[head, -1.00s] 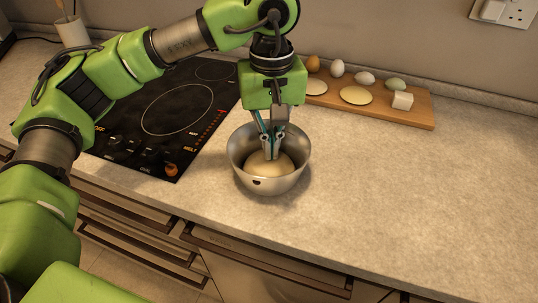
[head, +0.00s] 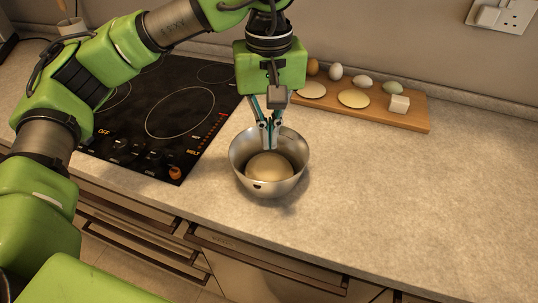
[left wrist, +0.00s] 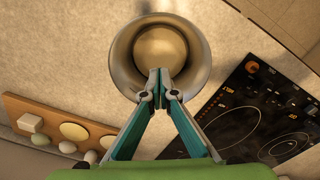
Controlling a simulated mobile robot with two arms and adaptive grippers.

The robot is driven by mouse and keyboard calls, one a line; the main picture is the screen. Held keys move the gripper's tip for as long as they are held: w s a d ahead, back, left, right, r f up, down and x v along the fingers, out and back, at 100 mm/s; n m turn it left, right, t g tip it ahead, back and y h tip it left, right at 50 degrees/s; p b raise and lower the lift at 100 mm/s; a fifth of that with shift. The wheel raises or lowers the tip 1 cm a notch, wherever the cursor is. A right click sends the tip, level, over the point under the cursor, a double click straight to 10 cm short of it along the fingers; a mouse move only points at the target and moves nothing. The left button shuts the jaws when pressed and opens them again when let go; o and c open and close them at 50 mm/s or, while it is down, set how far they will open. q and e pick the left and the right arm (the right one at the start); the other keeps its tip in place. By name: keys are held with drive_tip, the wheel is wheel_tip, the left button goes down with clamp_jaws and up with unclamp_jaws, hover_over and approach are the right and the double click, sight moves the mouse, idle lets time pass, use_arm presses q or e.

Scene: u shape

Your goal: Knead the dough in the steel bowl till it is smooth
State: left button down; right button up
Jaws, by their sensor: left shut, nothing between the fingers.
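The steel bowl (head: 248,178) stands on the counter just right of the hob. A pale, rounded ball of dough (head: 268,168) lies in it; its top looks smooth. My left gripper (head: 270,146) points down with its shut, empty fingertips over the back part of the bowl, apparently above the dough. In the left wrist view the shut fingertips (left wrist: 160,96) show over the bowl's near rim (left wrist: 204,62), with the dough (left wrist: 160,46) beyond them. My right gripper is not in view.
A black hob (head: 150,150) lies left of the bowl. A wooden board (head: 420,118) at the back right holds eggs, flat pale rounds and a white cube. The counter (head: 400,190) right of the bowl is clear. A wall socket (head: 505,14) is at the upper right.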

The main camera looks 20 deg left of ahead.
use_arm(q)
wheel_tip(320, 180, up, 8)
drive_tip(key=p, duration=0.4)
drive_tip(key=shift+f, duration=0.15)
idle(0.4)
